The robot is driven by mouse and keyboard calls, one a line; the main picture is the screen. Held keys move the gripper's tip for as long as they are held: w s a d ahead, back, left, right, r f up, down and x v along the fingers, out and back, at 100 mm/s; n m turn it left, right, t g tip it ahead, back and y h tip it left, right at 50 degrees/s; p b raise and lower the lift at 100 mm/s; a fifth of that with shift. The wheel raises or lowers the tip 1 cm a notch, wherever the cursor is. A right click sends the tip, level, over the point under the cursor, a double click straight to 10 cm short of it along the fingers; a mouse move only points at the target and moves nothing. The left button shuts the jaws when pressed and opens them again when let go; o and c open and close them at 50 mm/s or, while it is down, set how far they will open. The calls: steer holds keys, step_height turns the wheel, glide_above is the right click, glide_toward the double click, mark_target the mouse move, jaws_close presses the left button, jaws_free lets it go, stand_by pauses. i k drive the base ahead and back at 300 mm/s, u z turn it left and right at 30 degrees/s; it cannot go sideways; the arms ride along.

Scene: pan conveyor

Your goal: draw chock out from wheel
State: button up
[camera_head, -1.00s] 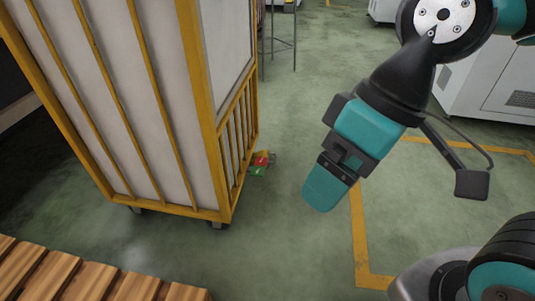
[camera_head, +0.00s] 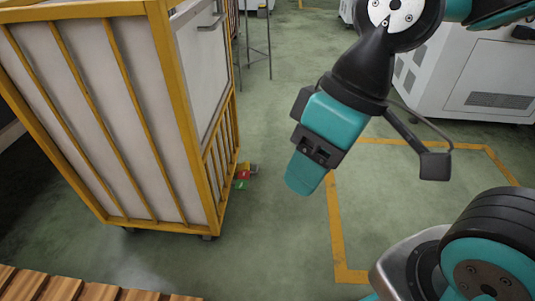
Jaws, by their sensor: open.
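A small chock (camera_head: 243,174) in red, green and yellow lies on the floor at the right side of the tall yellow-framed cart (camera_head: 160,120). The wheel beside it is hidden behind the cart's barred side. A dark caster (camera_head: 208,237) shows under the cart's near corner. My gripper (camera_head: 301,188) hangs in the air to the right of the chock, tilted down to the left, apart from it and empty. Its jaws overlap in this view; it is open.
A wooden slatted surface (camera_head: 80,291) lies at the lower left. White machines (camera_head: 480,80) stand at the upper right. A thin metal stand (camera_head: 256,50) is behind the cart. The green floor between cart and yellow floor line (camera_head: 337,235) is clear.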

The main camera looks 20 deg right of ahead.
mark_target(245, 166)
steer(key=k, duration=0.65)
steer(key=z, duration=0.45)
steer(key=i, duration=0.6)
steer(key=z, duration=0.75)
steer(key=i, duration=1.6)
steer(key=u, duration=1.1)
steer(key=i, duration=0.6)
steer(key=u, duration=0.5)
